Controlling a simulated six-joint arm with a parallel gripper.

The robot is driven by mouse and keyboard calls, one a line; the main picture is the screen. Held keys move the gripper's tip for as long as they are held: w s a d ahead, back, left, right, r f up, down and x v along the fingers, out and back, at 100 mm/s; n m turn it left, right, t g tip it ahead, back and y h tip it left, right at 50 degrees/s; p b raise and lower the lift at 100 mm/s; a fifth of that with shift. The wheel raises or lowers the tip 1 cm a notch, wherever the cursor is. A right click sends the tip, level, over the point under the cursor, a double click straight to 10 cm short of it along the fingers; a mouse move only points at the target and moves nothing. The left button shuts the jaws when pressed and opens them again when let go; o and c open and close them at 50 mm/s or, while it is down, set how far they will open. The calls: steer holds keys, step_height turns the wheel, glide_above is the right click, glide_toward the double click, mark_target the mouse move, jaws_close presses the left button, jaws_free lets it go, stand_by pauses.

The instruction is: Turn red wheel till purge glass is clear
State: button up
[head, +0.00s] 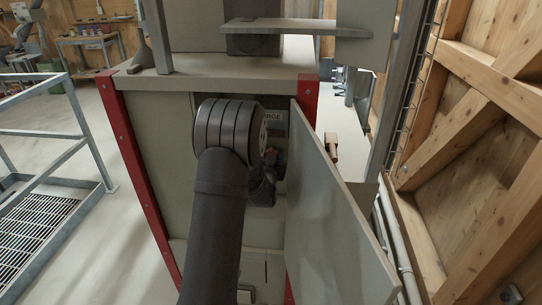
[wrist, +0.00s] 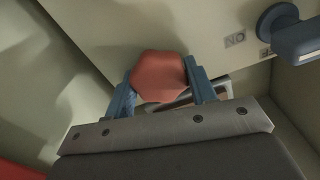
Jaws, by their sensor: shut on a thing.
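In the wrist view a red knob-like wheel (wrist: 159,76) with a lobed edge sits between the two blue fingers of my gripper (wrist: 160,84). The fingers are shut on it, one on each side. In the head view my own dark arm hides most of the wheel and the gripper, inside the open cabinet. A label ending in "RGE" (head: 271,116) shows just right of my arm. I cannot make out the purge glass or its state in either view.
An open grey door (head: 335,215) stands close to the right of my arm. The cabinet has red corner posts (head: 136,180). In the wrist view a blue-grey handle (wrist: 290,30) is at upper right, near a plate reading "NO" (wrist: 235,40). A railing (head: 75,125) stands left.

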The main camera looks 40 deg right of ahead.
steer(key=m, duration=0.4)
steer(key=shift+m, duration=0.4)
steer(key=m, duration=0.3)
steer(key=shift+s+f+m, duration=0.1)
steer(key=shift+m, duration=0.2)
steer(key=m, duration=0.3)
steer(key=shift+d+m, duration=0.1)
steer(key=shift+m, duration=2.1)
steer(key=shift+f, duration=0.1)
steer(key=o, duration=1)
steer(key=shift+c, duration=0.2)
